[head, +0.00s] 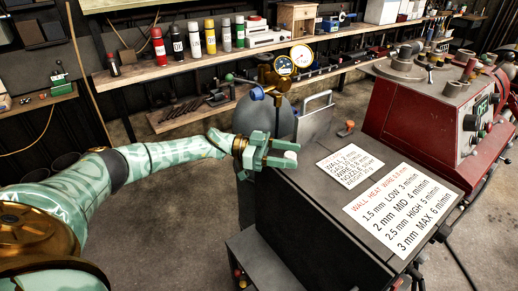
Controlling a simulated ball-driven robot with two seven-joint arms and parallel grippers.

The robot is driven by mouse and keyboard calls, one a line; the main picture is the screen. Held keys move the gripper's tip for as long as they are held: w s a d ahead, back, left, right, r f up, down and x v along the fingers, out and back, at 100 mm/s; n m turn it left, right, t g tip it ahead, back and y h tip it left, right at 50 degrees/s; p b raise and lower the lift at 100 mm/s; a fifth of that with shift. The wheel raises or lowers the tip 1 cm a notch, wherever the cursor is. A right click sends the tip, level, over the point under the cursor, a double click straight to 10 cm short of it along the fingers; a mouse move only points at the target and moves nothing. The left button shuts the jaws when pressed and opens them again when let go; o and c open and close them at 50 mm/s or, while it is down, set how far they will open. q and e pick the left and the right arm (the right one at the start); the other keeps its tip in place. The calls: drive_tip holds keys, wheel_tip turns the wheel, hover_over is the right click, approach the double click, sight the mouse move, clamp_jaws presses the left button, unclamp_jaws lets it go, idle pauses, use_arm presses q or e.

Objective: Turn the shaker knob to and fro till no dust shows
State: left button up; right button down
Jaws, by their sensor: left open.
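My left gripper (280,153) is pale green and reaches in from the left to the near left edge of a dark cabinet (310,205). Its two fingers are apart. A small whitish round piece (291,155) shows at the fingertips; it may be the shaker knob, but the fingers partly cover it, and I cannot tell whether they touch it. An orange-topped knob or lever (346,128) stands at the cabinet's back edge, clear of the gripper. I cannot make out any dust. My right gripper is not in view.
Printed cards (400,205) lie on the cabinet top. Behind the gripper stand a grey gas cylinder (281,118) with brass gauges (285,66) and a grey metal handle frame (316,115). A red machine (425,125) stands at right. A shelf (190,68) holds several spray cans.

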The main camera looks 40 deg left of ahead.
use_arm(q)
drive_tip(key=b+v, duration=0.2)
drive_tip(key=v, duration=1.2)
